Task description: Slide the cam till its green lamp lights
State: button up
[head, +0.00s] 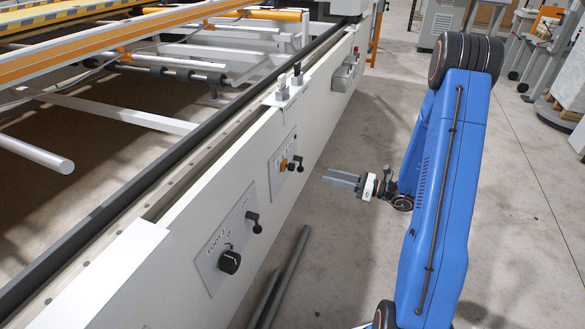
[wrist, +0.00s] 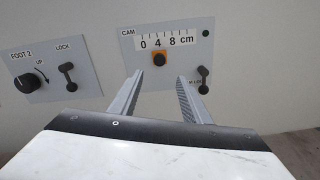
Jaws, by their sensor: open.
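The cam (wrist: 159,60) is an orange slider block with a dark knob, just below the 4 on a 0-4-8 cm scale (wrist: 168,42). It also shows on the white gantry side in the head view (head: 284,165). Its lamp (wrist: 206,33), at the panel's upper right, is dark green and looks unlit. A dark lock lever (wrist: 204,80) is at the panel's lower right, partly near my right finger. My gripper (wrist: 158,79) is open and empty, its fingers pointing at the panel below and either side of the cam. In the head view my gripper (head: 327,178) is apart from the panel.
A FOOT 2 panel (wrist: 45,75) with a round knob (wrist: 27,81) and lock lever (wrist: 68,75) is to the left. Grey pipes (head: 285,280) lie on the floor along the gantry. Floor (head: 345,235) beside my gripper is clear.

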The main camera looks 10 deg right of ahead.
aim_at(294, 168)
jog(key=x, duration=1.6)
grip_shut()
jog(key=shift+w+d, duration=0.3)
jog(key=shift+w, duration=0.15)
grip_release()
jog(key=shift+d, duration=0.1)
jog(key=v, duration=1.7)
jog(key=shift+s, duration=0.15)
jog(key=shift+d, duration=0.1)
